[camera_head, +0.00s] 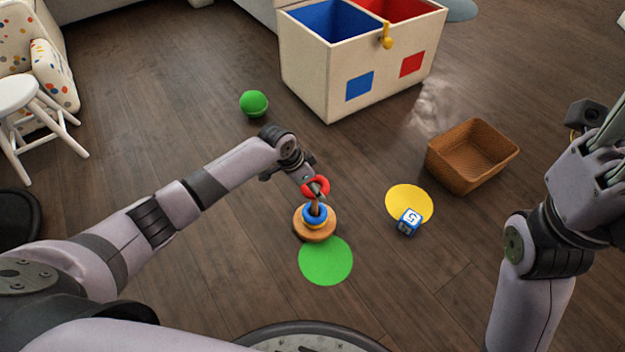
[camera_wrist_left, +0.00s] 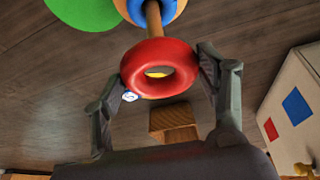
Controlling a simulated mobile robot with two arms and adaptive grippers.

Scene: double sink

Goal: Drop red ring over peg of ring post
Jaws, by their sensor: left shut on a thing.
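The ring post (camera_head: 314,232) stands on the floor with a round wooden base. My left gripper (camera_head: 314,186) is shut on the red ring (camera_head: 316,187), above the post. In the left wrist view the red ring (camera_wrist_left: 160,67) sits between the fingers, its hole facing the camera. The peg reaches the ring's edge there and does not show through the hole. I cannot tell the exact gap between ring and peg. My right gripper (camera_head: 607,135) is at the right edge, partly cut off, away from the post.
A green disc (camera_head: 326,261) lies in front of the post. A green ball (camera_head: 253,103) and a toy chest (camera_head: 345,85) are farther back.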

